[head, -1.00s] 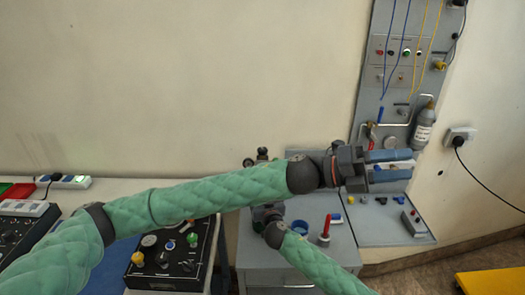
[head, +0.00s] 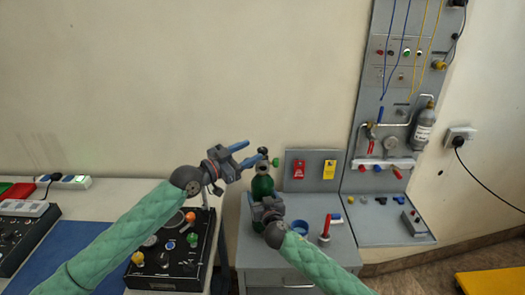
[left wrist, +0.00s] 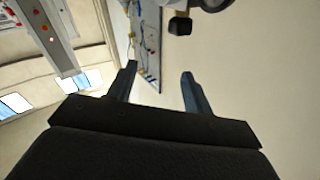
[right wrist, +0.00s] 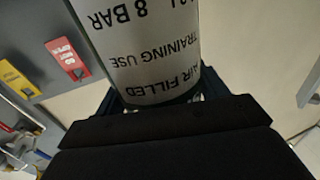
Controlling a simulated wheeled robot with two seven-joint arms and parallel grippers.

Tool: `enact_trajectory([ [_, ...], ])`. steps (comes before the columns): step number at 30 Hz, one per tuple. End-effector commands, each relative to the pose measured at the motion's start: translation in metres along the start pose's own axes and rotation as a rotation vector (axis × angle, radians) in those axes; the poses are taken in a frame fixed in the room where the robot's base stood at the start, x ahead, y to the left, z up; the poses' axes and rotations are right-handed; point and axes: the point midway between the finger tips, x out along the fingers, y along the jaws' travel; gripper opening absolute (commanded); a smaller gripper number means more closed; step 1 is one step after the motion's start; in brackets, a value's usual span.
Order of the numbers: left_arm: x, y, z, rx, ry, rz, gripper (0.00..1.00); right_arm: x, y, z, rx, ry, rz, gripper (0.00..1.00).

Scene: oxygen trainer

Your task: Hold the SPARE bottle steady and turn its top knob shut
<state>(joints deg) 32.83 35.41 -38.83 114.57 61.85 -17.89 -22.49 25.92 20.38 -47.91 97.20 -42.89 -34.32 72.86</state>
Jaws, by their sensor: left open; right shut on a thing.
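The green bottle (head: 262,187) stands upright on the grey cabinet. My right gripper (head: 266,208) is shut around the bottle's body. In the right wrist view the bottle's label (right wrist: 150,50) fills the space between the fingers; its name is not readable. My left gripper (head: 256,149) is open and empty, its fingers close beside the bottle's top. In the left wrist view a black knob on a brass stem (left wrist: 180,25) lies beyond the open fingers (left wrist: 157,78).
A red tag (head: 299,169) and a yellow tag (head: 329,170) hang on a grey board behind the bottle. A red-handled item (head: 325,228) and a blue ring (head: 300,227) sit on the cabinet. A wall panel (head: 400,110) stands right; a black control box (head: 170,250) is left.

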Motion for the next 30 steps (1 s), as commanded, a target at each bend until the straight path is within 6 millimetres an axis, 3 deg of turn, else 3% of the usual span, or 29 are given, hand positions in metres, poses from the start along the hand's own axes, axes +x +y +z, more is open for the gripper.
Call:
enact_trajectory([
  [6,-0.037,-0.018,0.029,-0.178,-0.077,0.01,0.51,0.0,0.0,0.0,0.0,0.0,0.0,0.01],
  [11,-0.044,-0.021,0.035,-0.225,-0.093,0.016,0.51,0.0,0.0,0.0,0.0,0.0,0.0,0.01],
  [17,-0.028,-0.021,0.036,-0.228,-0.092,0.016,0.51,0.0,0.0,0.0,0.0,0.0,0.0,0.01],
  [30,0.036,-0.019,0.042,-0.227,-0.092,0.016,0.51,0.0,0.0,0.0,0.0,0.0,-0.001,0.01],
])
